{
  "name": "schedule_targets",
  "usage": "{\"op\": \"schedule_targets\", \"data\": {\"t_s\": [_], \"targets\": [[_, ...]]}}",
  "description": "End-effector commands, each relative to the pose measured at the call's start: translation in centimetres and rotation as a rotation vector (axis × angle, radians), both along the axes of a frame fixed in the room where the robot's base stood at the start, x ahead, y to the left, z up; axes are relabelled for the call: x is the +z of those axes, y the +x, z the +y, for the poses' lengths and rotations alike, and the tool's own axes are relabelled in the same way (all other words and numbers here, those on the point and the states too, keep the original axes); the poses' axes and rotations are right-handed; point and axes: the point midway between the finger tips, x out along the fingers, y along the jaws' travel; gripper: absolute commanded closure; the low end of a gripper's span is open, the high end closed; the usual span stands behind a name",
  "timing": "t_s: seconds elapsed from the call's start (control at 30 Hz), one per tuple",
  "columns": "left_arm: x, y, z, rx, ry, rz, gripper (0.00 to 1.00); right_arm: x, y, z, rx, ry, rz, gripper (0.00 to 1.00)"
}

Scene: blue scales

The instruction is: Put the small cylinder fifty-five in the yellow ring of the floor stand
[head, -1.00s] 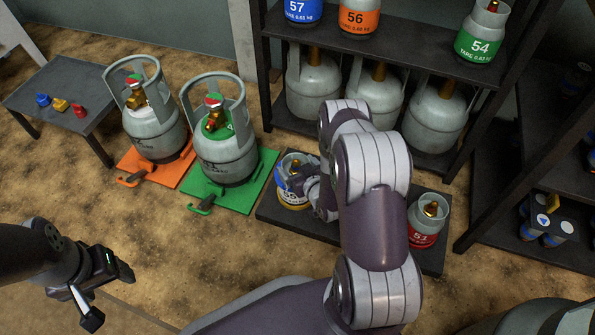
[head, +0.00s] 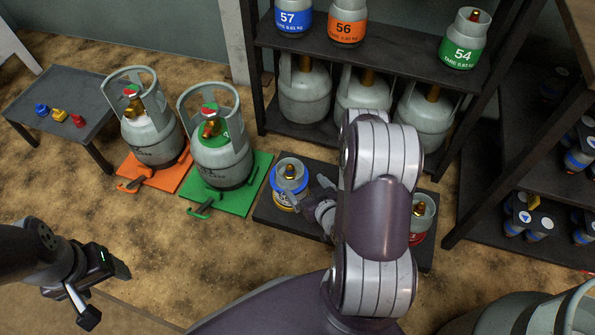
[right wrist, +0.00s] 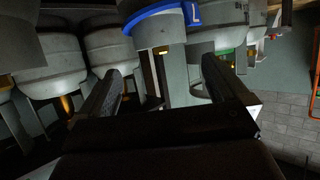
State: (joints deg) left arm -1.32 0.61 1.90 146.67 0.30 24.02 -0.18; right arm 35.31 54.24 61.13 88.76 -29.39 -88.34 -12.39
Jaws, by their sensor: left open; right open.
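The small cylinder fifty-five (head: 290,172), grey with a brass valve, stands upright at the left end of the dark floor stand (head: 266,212). A blue band circles its upper body and yellow shows lower down; I cannot tell which belongs to a ring. My right gripper (head: 318,192) is open just right of it, apart from it, partly hidden by my forearm. In the right wrist view its open fingers (right wrist: 160,78) have nothing between them; a blue-banded cylinder is beyond. My left gripper (head: 103,290) is open and empty at lower left. My right arm hides the stand's middle.
A red-banded cylinder (head: 423,212) stands at the stand's right end. Large cylinders stand on orange (head: 130,170) and green (head: 225,208) mats to the left. A shelf (head: 390,75) with several cylinders is behind. A low table (head: 60,95) is far left.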

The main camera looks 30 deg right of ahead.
Motion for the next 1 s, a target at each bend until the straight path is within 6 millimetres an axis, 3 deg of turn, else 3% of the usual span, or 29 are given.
{"op": "schedule_targets", "data": {"t_s": [0.13,0.23,0.3,0.37,0.43,0.5,0.63,0.7,0.8,1.0], "targets": [[0.8,0.0,0.0,0.000,0.000,0.001,0.29,0.9,-0.8,0.0,0.009,-0.006,0.016,0.00],[0.8,0.0,0.0,0.000,0.000,0.001,0.29,2.4,2.0,-0.4,0.063,-0.044,0.139,0.00],[0.7,0.0,0.0,0.000,0.000,0.001,0.29,5.3,4.5,-0.1,0.097,-0.079,0.294,0.00],[0.7,0.0,0.0,0.000,0.000,0.001,0.29,9.0,5.4,1.2,0.107,-0.097,0.445,0.00],[0.7,0.0,0.0,0.000,0.000,0.001,0.29,13.7,4.1,3.5,0.097,-0.093,0.611,0.00],[0.7,0.0,0.0,0.000,0.000,0.001,0.29,17.9,1.1,6.2,0.082,-0.071,0.754,0.00],[0.7,0.0,0.0,0.000,0.000,0.001,0.29,23.1,-5.7,10.3,0.073,-0.015,0.950,0.00],[0.7,0.0,0.0,0.000,0.000,0.001,0.29,24.4,-8.2,11.4,0.074,0.006,1.013,0.00],[0.7,0.0,0.0,0.000,0.000,0.001,0.29,25.1,-9.9,12.0,0.075,0.019,1.055,0.00],[0.7,0.0,0.0,0.000,0.000,0.000,0.29,25.1,-10.0,12.0,0.074,0.020,1.061,0.00]]}}
